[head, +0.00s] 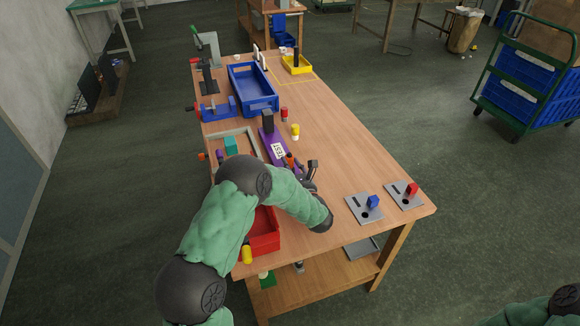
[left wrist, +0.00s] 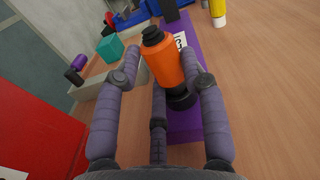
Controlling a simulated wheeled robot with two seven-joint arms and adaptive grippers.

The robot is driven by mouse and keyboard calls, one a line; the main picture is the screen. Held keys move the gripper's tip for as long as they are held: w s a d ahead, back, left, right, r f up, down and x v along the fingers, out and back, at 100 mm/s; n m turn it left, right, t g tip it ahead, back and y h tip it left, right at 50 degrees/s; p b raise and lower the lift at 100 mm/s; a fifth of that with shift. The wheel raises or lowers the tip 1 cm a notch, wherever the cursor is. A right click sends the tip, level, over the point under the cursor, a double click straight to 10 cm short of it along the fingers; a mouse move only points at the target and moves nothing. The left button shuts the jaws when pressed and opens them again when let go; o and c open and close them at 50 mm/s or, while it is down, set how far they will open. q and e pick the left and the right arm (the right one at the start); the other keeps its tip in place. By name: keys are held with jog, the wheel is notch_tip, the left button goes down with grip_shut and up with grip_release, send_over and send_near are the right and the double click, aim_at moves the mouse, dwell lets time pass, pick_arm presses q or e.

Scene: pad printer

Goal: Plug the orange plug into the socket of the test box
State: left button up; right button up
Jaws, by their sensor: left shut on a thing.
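The test box is purple with a white label; in the head view its long body (head: 265,136) lies on the table in front of my left arm. Its purple side (left wrist: 192,36) shows behind the plug in the left wrist view. My left gripper (head: 302,166) is shut on the orange plug (left wrist: 165,62), which sits between the fingers over the box, with its narrow black end toward the top of the wrist view. The plug (head: 290,160) shows only partly in the head view. I cannot make out the socket, or whether plug and box touch. My right gripper is out of view.
A red bin (head: 265,236) stands beside my left arm. A teal block (head: 231,145) sits in a grey frame to the left. A yellow-and-white cylinder (head: 295,131) stands right of the box. Grey plates with a blue block (head: 373,202) and red block (head: 412,189) lie near the right corner.

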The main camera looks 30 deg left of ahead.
pick_arm(q)
jog(key=shift+s+f+b, duration=0.1)
jog(key=shift+f+b, duration=0.2)
jog(key=shift+f, duration=0.1)
